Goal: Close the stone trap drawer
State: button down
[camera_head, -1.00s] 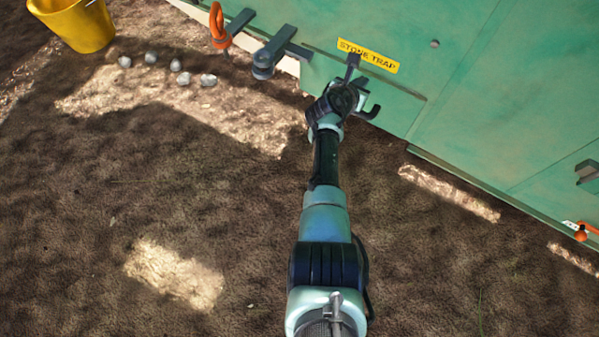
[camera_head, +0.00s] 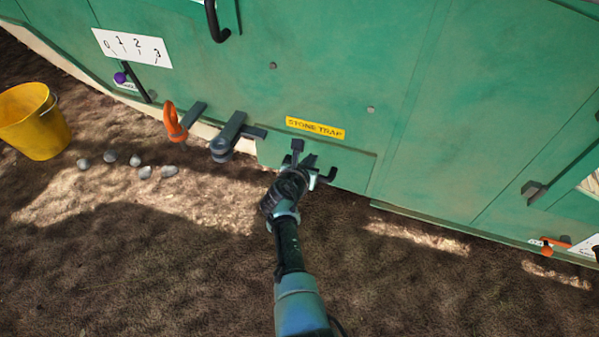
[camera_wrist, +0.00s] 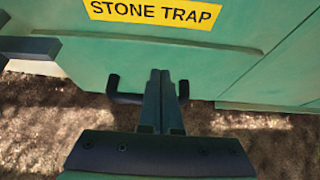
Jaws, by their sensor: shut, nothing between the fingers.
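The stone trap drawer (camera_head: 352,168) is a green panel low on the green machine, below the yellow STONE TRAP label (camera_head: 315,128). The label also shows at the top of the wrist view (camera_wrist: 152,11). The drawer's dark bar handle (camera_head: 329,176) sticks out from its front; in the wrist view the handle (camera_wrist: 113,90) shows on both sides of my fingers. My gripper (camera_head: 304,158) is shut and empty, in front of the drawer at the handle. In the wrist view its fingertips (camera_wrist: 160,76) overlap the drawer face; I cannot tell whether they touch it.
A grey latch lever (camera_head: 228,137) and an orange hook (camera_head: 174,122) are left of the drawer. A yellow bucket (camera_head: 36,122) and several stones (camera_head: 145,172) lie at the left. Bare soil is clear in front.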

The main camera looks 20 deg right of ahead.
jog(key=p+v, duration=0.8)
jog(key=v, duration=0.2)
jog(key=shift+a, duration=0.25)
jog(key=shift+s+f, duration=0.1)
